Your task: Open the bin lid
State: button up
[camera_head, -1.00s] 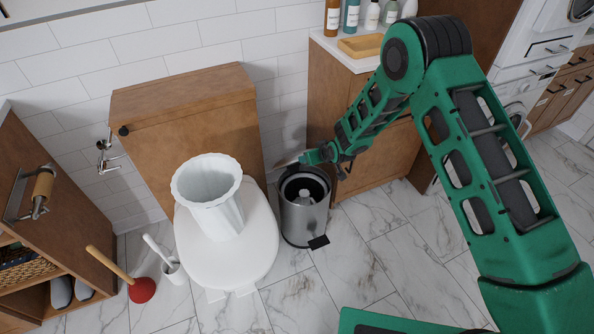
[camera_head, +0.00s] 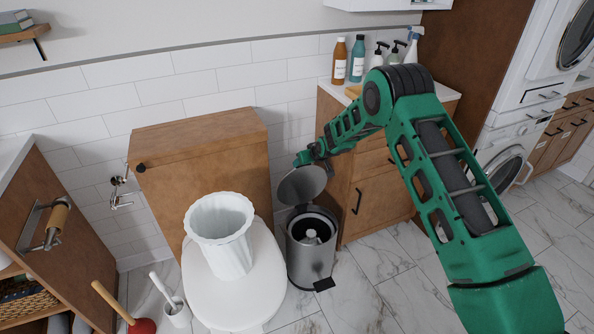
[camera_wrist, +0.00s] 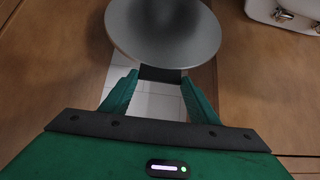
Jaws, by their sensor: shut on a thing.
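The bin (camera_head: 311,262) is a metal cylinder with a black rim and a pedal, on the floor between the toilet and the wooden cabinet. Its round grey lid (camera_head: 303,186) is raised and tilted up at the back, so the dark inside shows. My gripper (camera_head: 312,157) is at the lid's upper edge, in front of the cabinet. In the wrist view the lid (camera_wrist: 163,32) lies just beyond my gripper (camera_wrist: 160,80). The fingers close on a dark part at the lid's near edge; the exact contact is hard to see.
The toilet with a white fluted pot (camera_head: 220,235) on it stands left of the bin. A toilet brush (camera_head: 176,312) and a plunger (camera_head: 143,325) are at lower left. The wooden cabinet (camera_head: 375,195) is close on the right, with bottles on top. The floor right of the bin is clear.

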jog(key=shift+w+a+r, duration=0.35)
jog(key=shift+w+a, duration=0.05)
jog(key=shift+w, duration=0.05)
jog(key=o, duration=1.5)
jog(key=shift+s+d+f, duration=0.1)
jog(key=shift+f, duration=0.05)
jog(key=shift+s, duration=0.1)
jog(key=v, duration=1)
jog(key=shift+r, duration=0.25)
jog(key=shift+s+d, duration=0.1)
